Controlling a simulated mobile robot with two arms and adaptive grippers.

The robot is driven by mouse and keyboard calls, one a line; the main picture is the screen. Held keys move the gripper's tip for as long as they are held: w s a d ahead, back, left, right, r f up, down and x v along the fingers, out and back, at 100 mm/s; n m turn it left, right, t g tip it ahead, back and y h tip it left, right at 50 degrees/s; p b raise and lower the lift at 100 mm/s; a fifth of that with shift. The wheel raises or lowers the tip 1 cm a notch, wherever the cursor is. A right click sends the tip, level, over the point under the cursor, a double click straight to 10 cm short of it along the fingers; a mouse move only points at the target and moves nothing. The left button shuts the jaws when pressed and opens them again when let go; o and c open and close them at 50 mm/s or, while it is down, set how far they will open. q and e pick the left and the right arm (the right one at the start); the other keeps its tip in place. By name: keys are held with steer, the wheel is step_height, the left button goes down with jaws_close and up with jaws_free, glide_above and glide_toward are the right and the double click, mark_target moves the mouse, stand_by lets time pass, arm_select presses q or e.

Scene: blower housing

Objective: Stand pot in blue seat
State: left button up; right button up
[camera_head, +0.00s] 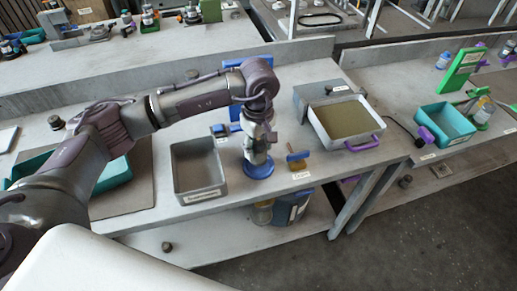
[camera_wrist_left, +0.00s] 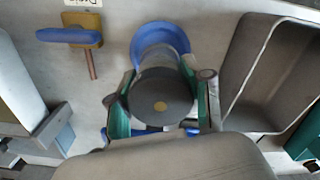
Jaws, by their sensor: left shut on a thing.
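The blue seat (camera_head: 260,170) is a round blue piece on the bench right below the gripper. In the left wrist view the blue seat (camera_wrist_left: 160,38) shows around the pot's far end. The pot looks upright over or in the seat; I cannot tell whether it touches bottom. My right gripper is out of view.
A grey open bin (camera_head: 199,170) stands left of the seat. A blue-handled tool on a tan block (camera_head: 298,160) is close on the right. Farther right is a tray with purple handles (camera_head: 343,120).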

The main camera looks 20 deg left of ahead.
arm_select(q)
step_height(320, 180, down, 2)
steer(key=shift+f+p, duration=0.1)
steer(key=shift+p, duration=0.25)
steer(key=shift+f, duration=0.1)
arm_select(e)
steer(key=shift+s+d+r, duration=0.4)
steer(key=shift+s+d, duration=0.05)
arm_select(q)
steer(key=shift+f+b, duration=0.15)
steer(key=shift+b, duration=0.15)
steer(key=o, duration=1.4)
steer(key=shift+c, duration=0.2)
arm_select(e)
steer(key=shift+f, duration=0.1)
arm_select(q)
steer(key=shift+r+p, duration=0.3)
steer(key=shift+p, duration=0.05)
steer(key=shift+r+b, duration=0.3)
steer(key=shift+b, duration=0.05)
step_height(320, 180, up, 11)
steer(key=b, duration=0.3)
steer(key=shift+r, duration=0.1)
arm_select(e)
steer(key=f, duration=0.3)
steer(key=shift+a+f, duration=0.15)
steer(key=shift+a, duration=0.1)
